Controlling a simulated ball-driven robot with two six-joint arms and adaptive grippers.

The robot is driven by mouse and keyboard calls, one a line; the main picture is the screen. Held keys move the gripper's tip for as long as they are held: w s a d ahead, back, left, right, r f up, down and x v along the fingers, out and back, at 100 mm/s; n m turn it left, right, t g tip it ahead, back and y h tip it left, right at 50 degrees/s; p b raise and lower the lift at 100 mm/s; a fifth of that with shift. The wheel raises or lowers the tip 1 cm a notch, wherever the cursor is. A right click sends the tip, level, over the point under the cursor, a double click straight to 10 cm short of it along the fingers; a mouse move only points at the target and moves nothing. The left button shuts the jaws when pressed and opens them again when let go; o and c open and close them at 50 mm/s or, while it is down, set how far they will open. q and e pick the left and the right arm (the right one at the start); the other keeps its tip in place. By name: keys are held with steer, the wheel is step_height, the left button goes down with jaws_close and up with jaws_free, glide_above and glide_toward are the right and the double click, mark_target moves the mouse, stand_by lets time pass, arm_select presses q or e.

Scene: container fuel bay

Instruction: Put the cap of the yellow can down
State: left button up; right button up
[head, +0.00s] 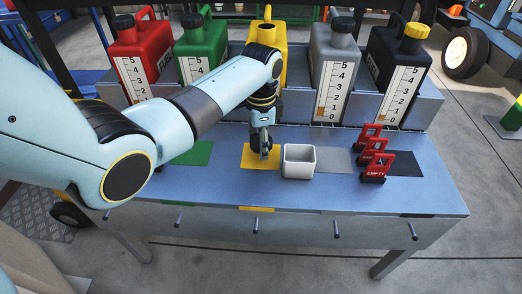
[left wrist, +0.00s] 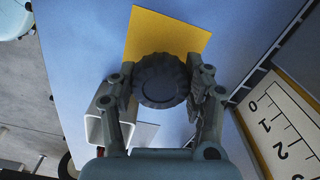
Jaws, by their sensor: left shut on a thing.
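My left gripper (head: 263,150) is low over the yellow mat (head: 247,160) on the blue bench. In the left wrist view its two fingers (left wrist: 161,92) are shut on a round dark cap (left wrist: 161,80) with a ridged edge. The cap overlaps the yellow mat (left wrist: 150,35) in that view; I cannot tell whether it touches it. The yellow can (head: 281,36) stands in the rack behind, with an uncapped opening on top, partly hidden by my left arm. My right gripper is in neither view.
A white square cup (head: 299,162) stands just right of the gripper. Red EMPTY signs (head: 375,165) stand further right. Red (head: 140,50), green (head: 202,45), grey (head: 335,65) and black (head: 398,60) cans, all capped, fill the rack. The bench front (head: 300,197) is clear.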

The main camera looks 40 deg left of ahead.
arm_select(q)
steer(key=shift+f, duration=0.9)
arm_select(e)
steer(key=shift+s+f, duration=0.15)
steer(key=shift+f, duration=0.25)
arm_select(q)
steer(key=shift+f, duration=0.45)
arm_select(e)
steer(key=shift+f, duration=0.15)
arm_select(q)
steer(key=shift+s+f, duration=0.1)
steer(key=shift+s, duration=0.05)
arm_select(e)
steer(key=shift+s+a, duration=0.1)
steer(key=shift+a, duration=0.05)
arm_select(q)
steer(key=o, duration=1.3)
steer(key=shift+f, duration=0.1)
